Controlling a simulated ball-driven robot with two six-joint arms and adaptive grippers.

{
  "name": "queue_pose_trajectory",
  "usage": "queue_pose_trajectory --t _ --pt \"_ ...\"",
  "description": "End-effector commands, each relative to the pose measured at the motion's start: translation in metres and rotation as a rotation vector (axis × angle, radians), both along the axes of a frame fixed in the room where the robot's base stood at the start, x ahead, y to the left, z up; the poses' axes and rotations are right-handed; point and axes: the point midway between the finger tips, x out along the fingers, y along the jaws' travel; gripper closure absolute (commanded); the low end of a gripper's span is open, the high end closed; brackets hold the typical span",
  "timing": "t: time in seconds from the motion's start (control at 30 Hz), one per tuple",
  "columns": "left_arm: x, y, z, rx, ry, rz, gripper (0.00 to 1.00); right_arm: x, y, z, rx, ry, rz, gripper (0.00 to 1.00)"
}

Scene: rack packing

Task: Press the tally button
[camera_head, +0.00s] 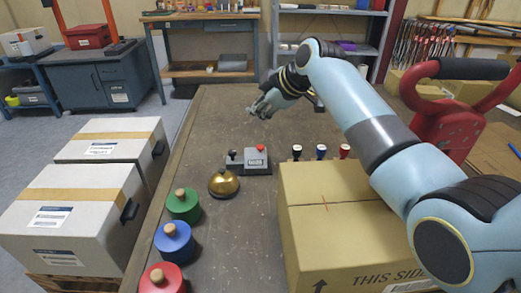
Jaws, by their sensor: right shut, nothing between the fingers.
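The tally device (256,161) is a small grey box with a counter display on the table. A red button (260,147) sits on its top. A grey base with a small black knob or lever (232,155) stands at its left side. My right gripper (256,111) is shut and empty. It reaches in from the right and hangs above the table, behind the tally device in the picture and apart from the button. My left gripper is out of view.
A brass bell (223,183) stands in front of the device. Green (183,205), blue (174,242) and red (163,279) knobbed pieces line the left edge. Three stamps (321,152) stand right of the device, behind a cardboard box (330,230). The table's far left part is clear.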

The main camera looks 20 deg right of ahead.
Motion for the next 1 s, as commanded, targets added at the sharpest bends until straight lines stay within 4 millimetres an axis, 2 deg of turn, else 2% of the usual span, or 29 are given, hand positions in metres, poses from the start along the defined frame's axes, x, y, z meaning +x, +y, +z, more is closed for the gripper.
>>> queue_pose_trajectory --t 0.03,0.33,0.6,1.0 --pt "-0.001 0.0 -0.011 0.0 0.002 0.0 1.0 0.0 0.0 -0.012 -0.001 0.001 0.0 1.0" --pt "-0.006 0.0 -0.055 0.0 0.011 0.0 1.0 -0.001 0.0 -0.056 0.0 0.002 0.0 1.0" --pt "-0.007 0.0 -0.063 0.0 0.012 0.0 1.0 0.0 0.0 -0.074 0.001 0.0 -0.001 1.0" --pt "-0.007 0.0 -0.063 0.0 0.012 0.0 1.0 0.0 0.0 -0.074 0.0 0.0 0.0 1.0"
